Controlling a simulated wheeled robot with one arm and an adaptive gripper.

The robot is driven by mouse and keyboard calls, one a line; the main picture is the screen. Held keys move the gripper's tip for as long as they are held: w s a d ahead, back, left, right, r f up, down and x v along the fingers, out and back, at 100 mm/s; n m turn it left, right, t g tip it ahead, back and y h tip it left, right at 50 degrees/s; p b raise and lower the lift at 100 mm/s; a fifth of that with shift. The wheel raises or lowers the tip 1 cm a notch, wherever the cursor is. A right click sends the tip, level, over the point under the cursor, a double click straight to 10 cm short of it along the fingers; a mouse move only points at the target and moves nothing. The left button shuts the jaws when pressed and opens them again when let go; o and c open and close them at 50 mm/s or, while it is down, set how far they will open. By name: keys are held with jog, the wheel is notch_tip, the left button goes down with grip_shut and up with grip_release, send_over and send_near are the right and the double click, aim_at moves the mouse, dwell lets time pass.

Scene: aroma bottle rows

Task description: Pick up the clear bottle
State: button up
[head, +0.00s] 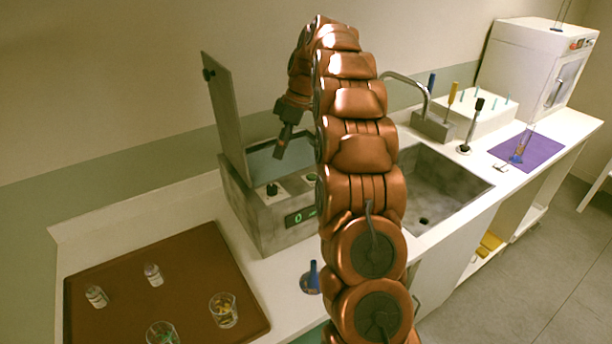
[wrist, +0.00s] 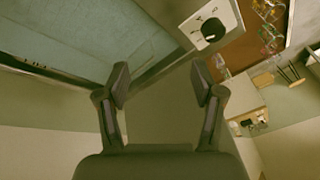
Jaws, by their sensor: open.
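Two small clear-looking bottles stand on the brown tray (head: 195,262) at the lower left of the head view: one bottle (head: 96,296) at the left and another bottle (head: 153,274) beside it. I cannot tell which one the task means. My gripper (wrist: 160,82) is open and empty, its two fingers wide apart in the wrist view. In the head view my gripper (head: 283,142) hangs above the grey box device, well away from the bottles. Part of the tray, with blurred glassware, shows at the upper right of the wrist view (wrist: 238,53).
Two glass beakers, one with yellow bits (head: 223,309) and one with green bits (head: 162,333), share the tray. The grey device (head: 262,215) has a raised lid (head: 222,105). A blue-handled item (head: 312,279) stands in front. A sink (head: 440,190) lies right of my arm.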

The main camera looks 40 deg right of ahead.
aim_at(306, 165)
jog(key=w+d+f+n+t+b, duration=0.1)
jog(key=w+d+f+n+b, duration=0.1)
jog(key=d+f, duration=0.7)
jog(key=shift+w+d+n, duration=0.75)
jog(key=shift+d+n, duration=0.05)
jog(key=shift+d, duration=1.05)
jog(key=shift+w+x, duration=0.25)
jog(key=shift+x, duration=1.15)
jog(key=shift+p+x, duration=0.3)
jog(key=shift+x, duration=0.75)
jog(key=shift+d+f, duration=0.1)
grip_shut()
